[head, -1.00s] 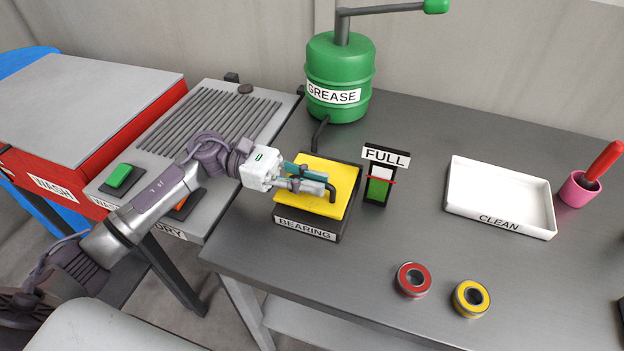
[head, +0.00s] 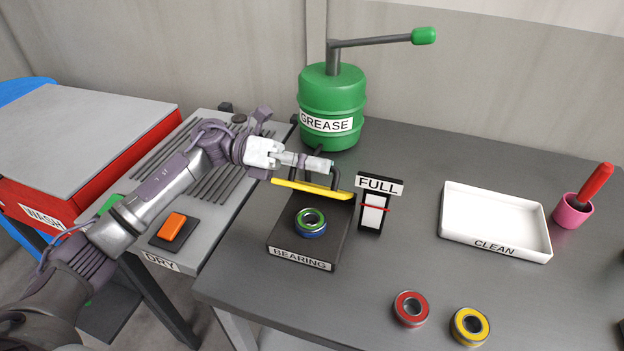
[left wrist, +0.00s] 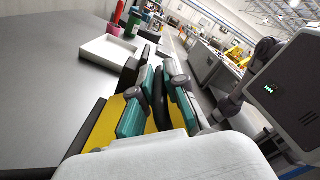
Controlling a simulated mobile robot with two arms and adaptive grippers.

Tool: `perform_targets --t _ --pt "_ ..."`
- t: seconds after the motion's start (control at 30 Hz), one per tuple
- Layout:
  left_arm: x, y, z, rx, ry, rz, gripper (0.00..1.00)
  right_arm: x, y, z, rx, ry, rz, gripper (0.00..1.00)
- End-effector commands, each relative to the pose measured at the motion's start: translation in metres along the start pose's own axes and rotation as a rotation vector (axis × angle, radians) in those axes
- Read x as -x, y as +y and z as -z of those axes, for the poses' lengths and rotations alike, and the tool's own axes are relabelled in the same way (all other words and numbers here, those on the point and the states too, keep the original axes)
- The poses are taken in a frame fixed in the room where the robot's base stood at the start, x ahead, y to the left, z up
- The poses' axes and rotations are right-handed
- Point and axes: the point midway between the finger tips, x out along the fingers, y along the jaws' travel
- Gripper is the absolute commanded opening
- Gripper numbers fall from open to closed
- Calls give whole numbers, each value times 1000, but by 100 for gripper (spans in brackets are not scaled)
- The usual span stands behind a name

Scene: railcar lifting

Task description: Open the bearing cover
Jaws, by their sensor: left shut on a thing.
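The bearing cover (head: 302,188) is a flat yellow plate with a dark bent handle. In the head view it stands raised and tilted at the back of the black BEARING box (head: 295,262). A bearing with green and blue rings (head: 311,221) shows inside the uncovered box. My left gripper (head: 328,166) is shut on the cover's handle, above the plate. In the left wrist view the teal fingers (left wrist: 155,105) close around the dark handle, with the yellow cover (left wrist: 103,124) beside them. My right gripper is not in view.
The green GREASE drum (head: 332,105) stands behind the box. The FULL gauge (head: 373,210) is close on its right. A red bearing (head: 411,308) and a yellow bearing (head: 470,325) lie in front. The white CLEAN tray (head: 495,224) and pink cup (head: 573,212) are at right.

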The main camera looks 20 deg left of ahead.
Motion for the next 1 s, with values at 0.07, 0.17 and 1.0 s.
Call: perform_targets --t 0.07,0.17,1.0 --pt "0 4 -10 72 -3 -1 0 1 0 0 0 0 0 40" --pt "0 9 -19 167 -3 -1 0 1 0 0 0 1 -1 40" --pt "0 74 -64 878 -4 1 0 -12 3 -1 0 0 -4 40"
